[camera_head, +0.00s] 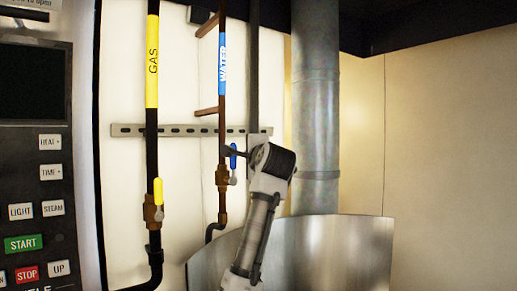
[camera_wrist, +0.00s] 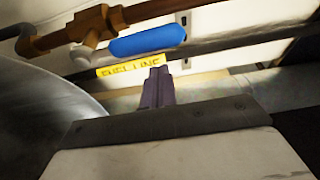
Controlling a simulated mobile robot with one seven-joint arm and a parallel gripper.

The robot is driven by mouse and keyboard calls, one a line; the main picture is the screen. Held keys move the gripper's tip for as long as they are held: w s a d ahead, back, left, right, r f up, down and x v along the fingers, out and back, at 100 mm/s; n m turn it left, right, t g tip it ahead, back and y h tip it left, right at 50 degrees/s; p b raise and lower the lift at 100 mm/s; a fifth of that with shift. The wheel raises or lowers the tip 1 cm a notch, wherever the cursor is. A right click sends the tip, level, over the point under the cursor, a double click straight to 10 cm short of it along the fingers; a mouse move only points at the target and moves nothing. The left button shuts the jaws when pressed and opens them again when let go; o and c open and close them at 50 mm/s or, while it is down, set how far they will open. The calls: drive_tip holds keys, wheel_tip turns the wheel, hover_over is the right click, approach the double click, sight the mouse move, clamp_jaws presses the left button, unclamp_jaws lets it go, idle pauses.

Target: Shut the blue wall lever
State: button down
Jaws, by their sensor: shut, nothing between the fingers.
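The blue wall lever (camera_head: 233,158) is on a brass valve (camera_head: 222,178) in the copper water pipe. It stands upright, roughly in line with the pipe, in the head view. In the wrist view the blue lever (camera_wrist: 147,40) lies across the top, beside the copper pipe (camera_wrist: 75,32). My gripper (camera_wrist: 157,72) is shut and empty, its fingertips pointing toward the lever. In the wrist view a gap shows between the tips and the lever. In the head view my gripper (camera_head: 229,152) is close beside the lever; I cannot tell whether they touch.
A black gas pipe (camera_head: 152,125) with a yellow lever (camera_head: 158,191) runs to the left. A control panel (camera_head: 37,180) stands at far left. A grey duct (camera_head: 315,110) and a curved metal kettle (camera_head: 330,250) are behind my arm.

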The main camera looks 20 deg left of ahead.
drive_tip(key=shift+s+a, duration=0.55)
drive_tip(key=shift+s, duration=0.2)
drive_tip(key=shift+d+f, duration=0.1)
drive_tip(key=shift+s+a+n+t+b, duration=0.2)
drive_tip(key=shift+n+t+b, duration=0.15)
drive_tip(key=shift+n, duration=0.35)
